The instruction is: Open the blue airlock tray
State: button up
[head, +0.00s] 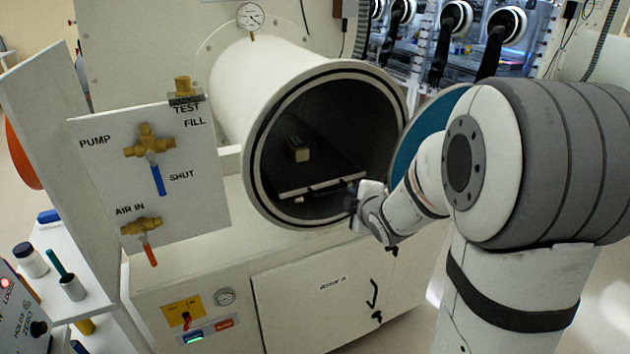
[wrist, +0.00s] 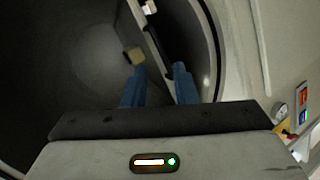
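The airlock tray (head: 335,172) lies inside the open round airlock chamber. It looks dark with a pale front edge, not clearly blue, and a bar handle (head: 322,186) runs along its front. The tray's front edge and dark handle bar (wrist: 158,42) also show in the wrist view. My gripper (head: 352,196) is at the right side of the chamber mouth, close to the handle's right end. In the wrist view its two blue fingers (wrist: 158,84) are apart, with the tray's front edge running toward the gap between them. I cannot tell whether they touch it.
A small tan block (head: 298,150) sits on the tray. The blue round door (head: 425,125) stands open at the right, partly behind my arm. A valve panel (head: 190,215) stands at the left.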

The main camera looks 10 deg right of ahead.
aim_at(328, 193)
jog(key=shift+w+a+f+n+t+y+p, duration=0.25)
jog(key=shift+w+a+f+n+y, duration=0.45)
jog(key=shift+w, duration=1.05)
jog(key=shift+w+a+f+n+t+y+p, duration=0.1)
jog(key=shift+w+a+f+n+t+y, duration=0.25)
jog(key=shift+w+a+f+n, duration=1)
jog(key=shift+w+a+f+n+t+y+p, duration=0.25)
jog(key=shift+w+f+n+y, duration=0.25)
jog(key=shift+w, duration=1.65)
jog(key=shift+d+r, duration=0.1)
jog(key=shift+c, duration=0.4)
grip_shut()
